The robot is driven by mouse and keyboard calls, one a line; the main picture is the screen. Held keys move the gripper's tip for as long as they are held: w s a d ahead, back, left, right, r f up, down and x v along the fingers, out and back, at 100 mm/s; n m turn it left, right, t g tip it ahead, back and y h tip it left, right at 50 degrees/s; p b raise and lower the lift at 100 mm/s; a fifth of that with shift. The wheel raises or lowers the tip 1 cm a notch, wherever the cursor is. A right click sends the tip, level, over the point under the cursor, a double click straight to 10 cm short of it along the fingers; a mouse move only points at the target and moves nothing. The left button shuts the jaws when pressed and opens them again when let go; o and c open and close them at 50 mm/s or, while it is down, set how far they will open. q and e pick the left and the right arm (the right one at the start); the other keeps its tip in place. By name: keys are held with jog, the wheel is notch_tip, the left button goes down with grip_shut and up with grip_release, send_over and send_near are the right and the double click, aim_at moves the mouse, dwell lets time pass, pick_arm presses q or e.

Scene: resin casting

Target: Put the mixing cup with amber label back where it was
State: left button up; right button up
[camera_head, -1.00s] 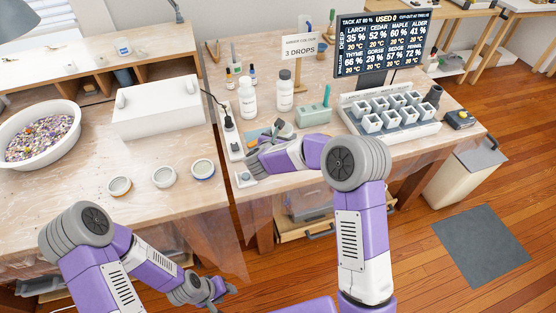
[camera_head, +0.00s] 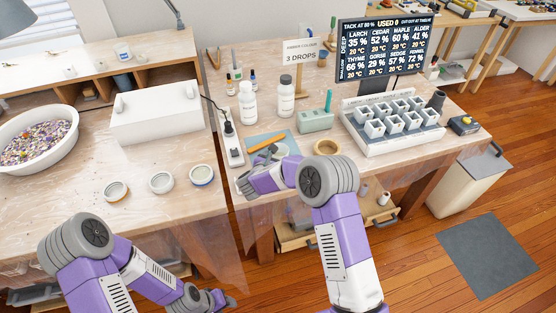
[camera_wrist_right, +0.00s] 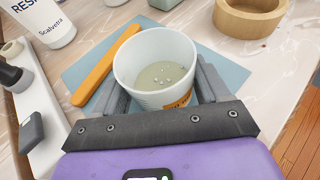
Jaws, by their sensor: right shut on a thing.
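The mixing cup (camera_wrist_right: 150,72) is white, with an amber label low on its near side and greyish liquid with bubbles inside. It shows clearly in the right wrist view. My right gripper (camera_wrist_right: 162,88) is shut on it, one finger on each side. The cup is over or on a blue mat (camera_wrist_right: 232,72); I cannot tell whether its base touches. In the head view my right gripper (camera_head: 278,160) is at the mat's near edge and largely hides the cup. My left gripper (camera_head: 212,299) hangs low in front of the left table; its jaw opening is unclear.
An orange stick (camera_wrist_right: 104,66) lies left of the cup, a wooden ring (camera_head: 326,147) to the right. A white power strip (camera_head: 233,150) runs along the left.

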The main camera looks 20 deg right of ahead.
jog(key=shift+f, duration=0.25)
jog(key=o, duration=1.1)
jog(key=shift+s+a+r, duration=0.15)
jog(key=shift+r, duration=0.2)
jog(key=p+v, duration=0.2)
jog(key=v, duration=0.9)
jog(key=shift+s+a+p, duration=0.1)
jog(key=shift+s+p, duration=0.15)
jog(key=shift+p, duration=0.05)
